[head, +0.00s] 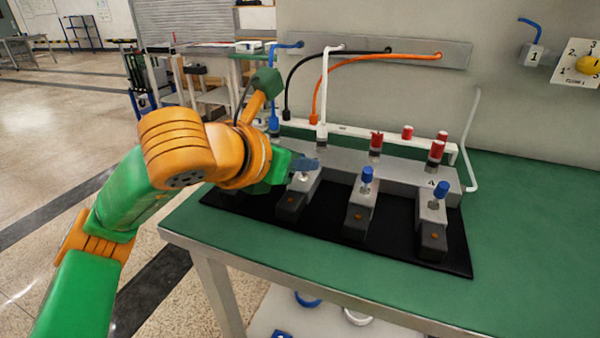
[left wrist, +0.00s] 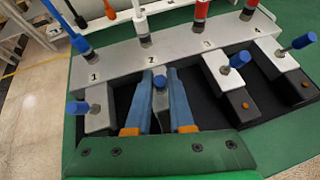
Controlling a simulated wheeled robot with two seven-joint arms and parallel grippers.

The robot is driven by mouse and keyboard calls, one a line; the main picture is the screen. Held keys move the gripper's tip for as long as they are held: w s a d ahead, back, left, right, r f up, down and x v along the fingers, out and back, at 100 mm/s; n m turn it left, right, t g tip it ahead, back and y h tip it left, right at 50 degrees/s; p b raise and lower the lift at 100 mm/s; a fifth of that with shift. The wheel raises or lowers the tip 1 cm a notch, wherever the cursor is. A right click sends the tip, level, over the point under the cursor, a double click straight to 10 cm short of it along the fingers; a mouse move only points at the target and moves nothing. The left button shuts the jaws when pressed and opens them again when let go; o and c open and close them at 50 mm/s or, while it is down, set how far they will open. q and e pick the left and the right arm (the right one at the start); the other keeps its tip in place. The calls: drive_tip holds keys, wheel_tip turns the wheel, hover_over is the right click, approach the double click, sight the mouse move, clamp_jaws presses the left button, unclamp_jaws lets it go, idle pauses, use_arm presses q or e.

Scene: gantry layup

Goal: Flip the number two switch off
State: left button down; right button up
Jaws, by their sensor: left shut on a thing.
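The number two switch is a grey box (head: 291,205) on the black mat, in line with the printed 2 on the grey manifold. Its blue-tipped lever (left wrist: 160,82) shows in the left wrist view. My left gripper (head: 303,164) comes in from the left over this switch. In the left wrist view its blue fingers (left wrist: 161,92) stand either side of the lever, shut on it. The fingers hide most of the lever in the head view. I cannot tell its on or off position. My right gripper is not in view.
The number one switch (left wrist: 98,118) is close on the left. The number three (head: 360,212) and four (head: 432,225) switches stand to the right with blue levers up. Cables (head: 323,95) and red plugs (head: 375,142) rise behind. The green tabletop (head: 530,270) at right is clear.

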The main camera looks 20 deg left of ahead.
use_arm(q)
drive_tip(key=shift+r, duration=0.1)
idle(0.3)
drive_tip(key=c, duration=0.8)
unclamp_jaws()
drive_tip(key=shift+d, duration=0.1)
drive_tip(key=shift+s, duration=0.1)
drive_tip(key=v, duration=0.7)
